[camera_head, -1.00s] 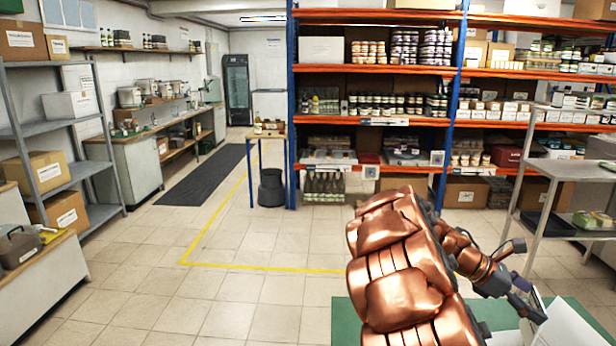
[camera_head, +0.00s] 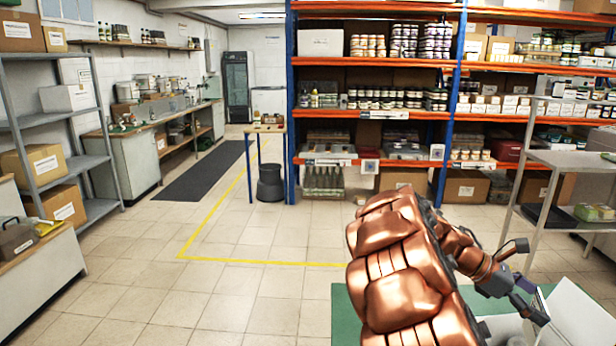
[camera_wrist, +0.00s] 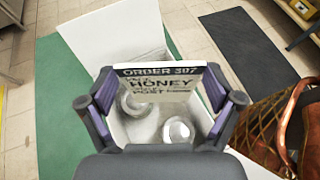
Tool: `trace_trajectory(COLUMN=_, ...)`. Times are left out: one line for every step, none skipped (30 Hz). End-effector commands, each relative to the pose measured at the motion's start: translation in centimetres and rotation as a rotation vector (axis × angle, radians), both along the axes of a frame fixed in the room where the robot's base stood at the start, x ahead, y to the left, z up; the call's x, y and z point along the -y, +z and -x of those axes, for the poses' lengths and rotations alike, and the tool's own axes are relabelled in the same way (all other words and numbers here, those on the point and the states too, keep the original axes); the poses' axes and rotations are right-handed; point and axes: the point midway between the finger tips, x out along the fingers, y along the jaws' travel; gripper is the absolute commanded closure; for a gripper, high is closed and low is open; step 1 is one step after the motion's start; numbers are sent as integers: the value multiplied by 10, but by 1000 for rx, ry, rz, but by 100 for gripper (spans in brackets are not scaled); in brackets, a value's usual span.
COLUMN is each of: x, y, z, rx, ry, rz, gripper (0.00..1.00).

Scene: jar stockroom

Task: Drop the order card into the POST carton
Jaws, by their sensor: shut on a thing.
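My gripper (camera_wrist: 160,84) is shut on the order card (camera_wrist: 160,90), a white card with a dark top band reading "ORDER 307", then "HONEY" and "POST" below. The card is held across between the two fingertips. Behind and below it in the wrist view is an open white carton (camera_wrist: 203,115) with pale round-topped jars (camera_wrist: 177,131) inside. The card overlaps the carton's opening in that view; its height above it is hard to judge. In the head view my gripper (camera_head: 530,308) is at the lower right by the white carton (camera_head: 585,312), with the card mostly hidden.
The carton stands on a green surface (camera_head: 345,310), which also shows in the wrist view (camera_wrist: 60,110). A raised white flap (camera_wrist: 105,35) stands at the carton's far left. A grey metal rack (camera_head: 570,165) is to the right. The tiled floor (camera_head: 260,305) at left is open.

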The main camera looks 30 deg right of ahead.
Motion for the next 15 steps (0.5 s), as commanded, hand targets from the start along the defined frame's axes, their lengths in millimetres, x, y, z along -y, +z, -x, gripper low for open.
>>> trace_trajectory(x=0, y=-1, z=0, rx=0, ry=0, rz=0, gripper=28)
trace_trajectory(x=0, y=-1, z=0, rx=0, ry=0, rz=0, gripper=28)
trace_trajectory(x=0, y=0, z=0, rx=0, ry=0, rz=0, gripper=28)
trace_trajectory(x=0, y=0, z=0, rx=0, ry=0, rz=0, gripper=28)
trace_trajectory(x=0, y=0, z=0, rx=0, ry=0, rz=0, gripper=28)
trace_trajectory(x=0, y=0, z=0, rx=0, ry=0, rz=0, gripper=28)
trace_trajectory(x=0, y=0, z=0, rx=0, ry=0, rz=0, gripper=28)
trace_trajectory(x=0, y=0, z=0, rx=0, ry=0, rz=0, gripper=6)
trace_trajectory(x=0, y=0, z=0, rx=0, ry=0, rz=0, gripper=2)
trace_trajectory(x=0, y=0, z=0, rx=0, ry=0, rz=0, gripper=0)
trace_trajectory(x=0, y=0, z=0, rx=0, ry=0, rz=0, gripper=0)
trace_trajectory(x=0, y=0, z=0, rx=0, ry=0, rz=0, gripper=0)
trace_trajectory(x=0, y=0, z=0, rx=0, ry=0, rz=0, gripper=0)
trace_trajectory(x=0, y=0, z=0, rx=0, ry=0, rz=0, gripper=0)
trace_trajectory(x=0, y=0, z=0, rx=0, ry=0, rz=0, gripper=0)
